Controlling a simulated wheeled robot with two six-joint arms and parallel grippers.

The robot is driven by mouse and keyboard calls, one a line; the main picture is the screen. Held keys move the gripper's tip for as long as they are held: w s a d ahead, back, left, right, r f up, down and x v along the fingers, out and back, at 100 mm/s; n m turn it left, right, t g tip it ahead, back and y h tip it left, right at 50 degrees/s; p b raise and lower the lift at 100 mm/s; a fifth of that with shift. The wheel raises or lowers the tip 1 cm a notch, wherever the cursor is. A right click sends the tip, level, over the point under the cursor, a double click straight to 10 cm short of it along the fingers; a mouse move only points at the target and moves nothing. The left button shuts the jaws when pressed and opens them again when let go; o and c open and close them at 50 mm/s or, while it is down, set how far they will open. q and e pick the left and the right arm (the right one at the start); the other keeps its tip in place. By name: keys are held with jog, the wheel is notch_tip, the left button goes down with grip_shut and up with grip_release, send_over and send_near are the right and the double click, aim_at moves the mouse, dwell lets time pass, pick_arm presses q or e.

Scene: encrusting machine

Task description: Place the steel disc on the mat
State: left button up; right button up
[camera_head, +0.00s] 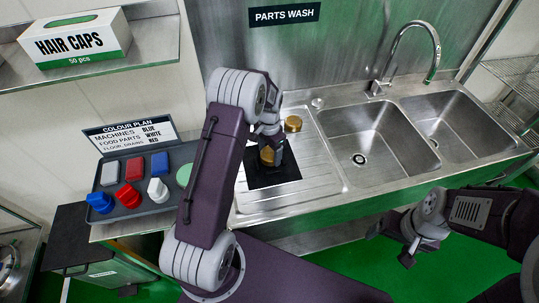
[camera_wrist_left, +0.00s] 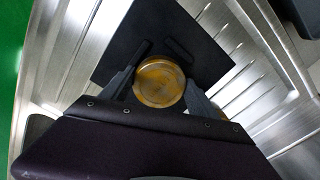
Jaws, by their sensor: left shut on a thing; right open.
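My left gripper (camera_head: 270,147) is shut on a round disc (camera_head: 267,156) with a brownish-gold face and a greyish rim. The disc also shows between the fingers in the left wrist view (camera_wrist_left: 160,83). It is over the black mat (camera_head: 285,177), which lies on the steel drainboard; the mat also shows in the left wrist view (camera_wrist_left: 128,50). I cannot tell whether the disc touches the mat. My left arm hides part of the mat's left side. My right gripper (camera_head: 390,246) is open and empty, in front of the counter over the green floor.
A short brass-coloured round piece (camera_head: 293,124) stands on the drainboard behind the mat. Two sink basins (camera_head: 378,145) lie right. A dark tray (camera_head: 132,158) of coloured pieces stands left.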

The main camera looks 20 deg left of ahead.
aim_at(270, 153)
pick_arm(q)
jog(key=shift+w+a+f, duration=0.1)
jog(key=shift+w+f, duration=0.05)
jog(key=shift+f, duration=0.5)
jog(key=shift+w+a+f, duration=0.1)
jog(key=shift+w+f, duration=0.05)
jog(key=shift+f, duration=0.45)
jog(key=shift+s+d, duration=0.1)
jog(key=shift+s, duration=0.05)
jog(key=o, duration=1.8)
jog(key=shift+f, duration=0.1)
jog(key=shift+o, duration=0.2)
jog(key=shift+r, duration=0.3)
notch_tip(270, 153, up, 12)
jog(key=b, duration=0.1)
jog(key=s+d+f+n, duration=0.1)
jog(key=s+d+n, duration=0.1)
jog(key=s, duration=0.8)
jog(key=s+d+f+n+t, duration=0.1)
jog(key=s+d+n, duration=0.2)
jog(key=s, duration=0.6)
jog(key=shift+s+d+f+n, duration=0.2)
jog(key=shift+s+d+n, duration=0.1)
jog(key=shift+s+d, duration=0.1)
